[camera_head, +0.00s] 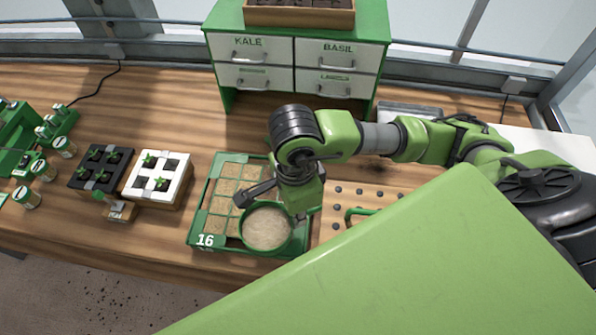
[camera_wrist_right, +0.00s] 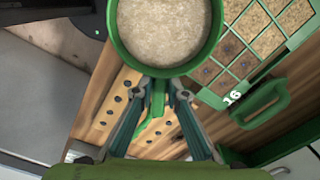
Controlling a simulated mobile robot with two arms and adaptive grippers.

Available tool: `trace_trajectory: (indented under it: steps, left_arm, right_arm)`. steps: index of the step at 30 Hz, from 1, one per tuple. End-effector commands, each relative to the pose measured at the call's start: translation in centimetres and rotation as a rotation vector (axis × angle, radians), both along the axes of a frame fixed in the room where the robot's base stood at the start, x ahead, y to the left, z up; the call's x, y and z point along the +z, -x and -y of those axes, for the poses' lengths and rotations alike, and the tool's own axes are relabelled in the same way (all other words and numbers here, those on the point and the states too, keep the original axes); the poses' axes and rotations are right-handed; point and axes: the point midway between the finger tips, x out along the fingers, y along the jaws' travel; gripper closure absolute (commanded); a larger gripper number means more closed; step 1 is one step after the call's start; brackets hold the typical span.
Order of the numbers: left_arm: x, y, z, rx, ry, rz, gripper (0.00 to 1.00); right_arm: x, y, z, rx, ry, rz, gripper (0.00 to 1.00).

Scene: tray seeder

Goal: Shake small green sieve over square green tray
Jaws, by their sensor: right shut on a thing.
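The small green sieve (camera_head: 268,227) is round, with a pale mesh or filling inside its green rim. My right gripper (camera_wrist_right: 158,88) is shut on its green handle and holds it over the front right part of the square green tray (camera_head: 197,215). The tray is marked 16 and has brown, soil-like square cells; the sieve and my right arm hide its right side. In the right wrist view the sieve (camera_wrist_right: 168,68) fills the top middle, with the tray (camera_wrist_right: 217,100) to its right. My left gripper is not in view.
A wooden board with dark holes (camera_head: 345,193) lies right of the tray. Seedling trays, one black (camera_head: 75,180) and one white (camera_head: 131,190), stand on the left. A green cabinet with labelled drawers (camera_head: 250,48) stands behind. My large green body panel hides the front right.

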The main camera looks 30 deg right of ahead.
Motion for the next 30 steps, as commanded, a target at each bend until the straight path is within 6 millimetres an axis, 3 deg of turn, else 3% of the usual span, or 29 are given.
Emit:
trace_trajectory:
  steps: [9, 18, 30]
  left_arm:
    - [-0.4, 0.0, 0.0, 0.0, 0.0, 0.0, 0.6]
    - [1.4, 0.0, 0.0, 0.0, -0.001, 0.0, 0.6]
    - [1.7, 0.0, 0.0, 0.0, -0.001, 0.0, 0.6]
  right_arm:
    - [0.0, 3.1, -2.4, 0.004, -0.002, 0.0, 1.0]
    - [3.3, 3.0, -2.3, 0.0, -0.001, 0.003, 1.0]
    - [4.1, 3.1, -2.3, 0.0, -0.001, 0.0, 1.0]
